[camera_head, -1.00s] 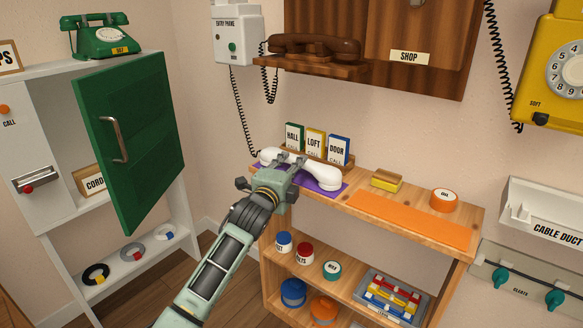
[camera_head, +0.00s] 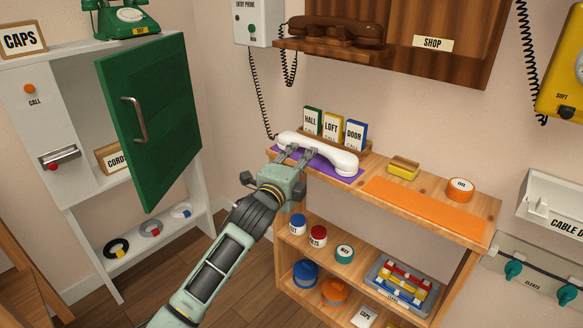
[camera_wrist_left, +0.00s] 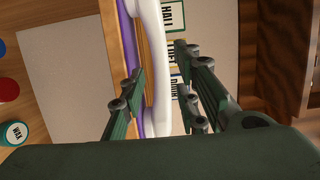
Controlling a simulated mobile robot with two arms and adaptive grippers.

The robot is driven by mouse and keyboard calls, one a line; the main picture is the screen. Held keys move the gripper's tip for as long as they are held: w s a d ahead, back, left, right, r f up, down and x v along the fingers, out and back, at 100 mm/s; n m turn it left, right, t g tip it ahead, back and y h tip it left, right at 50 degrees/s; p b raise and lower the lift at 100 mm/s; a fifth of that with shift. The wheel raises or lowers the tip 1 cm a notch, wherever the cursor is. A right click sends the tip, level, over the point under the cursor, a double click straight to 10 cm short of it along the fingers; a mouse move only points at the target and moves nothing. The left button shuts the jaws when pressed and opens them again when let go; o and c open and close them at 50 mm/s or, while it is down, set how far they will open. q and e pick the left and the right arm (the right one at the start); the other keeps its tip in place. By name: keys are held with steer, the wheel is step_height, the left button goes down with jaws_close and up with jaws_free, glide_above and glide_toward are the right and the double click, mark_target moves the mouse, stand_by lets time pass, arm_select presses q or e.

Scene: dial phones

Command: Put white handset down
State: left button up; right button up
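The white handset (camera_head: 335,158) lies on the purple mat (camera_head: 318,166) on top of the wooden shelf unit, in front of the small label cards. In the left wrist view the handset (camera_wrist_left: 152,40) runs between the two spread fingers, with gaps on both sides. My left gripper (camera_head: 292,156) is open at the left part of the handset, its body on the near side. It also shows in the left wrist view (camera_wrist_left: 160,68). Whether the fingertips still reach past the handset is hard to tell. My right gripper is not in view.
HALL, LOFT and DOOR cards (camera_head: 331,127) stand close behind the handset. A brown phone (camera_head: 337,31) hangs above. To the right are a yellow-topped block (camera_head: 403,167), an orange mat (camera_head: 424,207) and an orange roll (camera_head: 460,188). The green door (camera_head: 152,120) stands open at left.

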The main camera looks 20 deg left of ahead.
arm_select(q)
steer(key=s, duration=0.6)
steer(key=s+d+f+n+g+y, duration=0.1)
steer(key=s+f+n+g, duration=0.7)
steer(key=s+f, duration=0.85)
steer(key=s+d+f+n+g, duration=0.1)
steer(key=s+f+n+g, duration=0.2)
steer(key=s, duration=0.8)
steer(key=s+d+f+n+g, duration=0.1)
steer(key=s+f+n, duration=0.4)
steer(key=s, duration=0.5)
steer(key=shift+s+f+n+g+p, duration=0.4)
steer(key=shift+f+g+p, duration=0.1)
steer(key=shift+g, duration=0.4)
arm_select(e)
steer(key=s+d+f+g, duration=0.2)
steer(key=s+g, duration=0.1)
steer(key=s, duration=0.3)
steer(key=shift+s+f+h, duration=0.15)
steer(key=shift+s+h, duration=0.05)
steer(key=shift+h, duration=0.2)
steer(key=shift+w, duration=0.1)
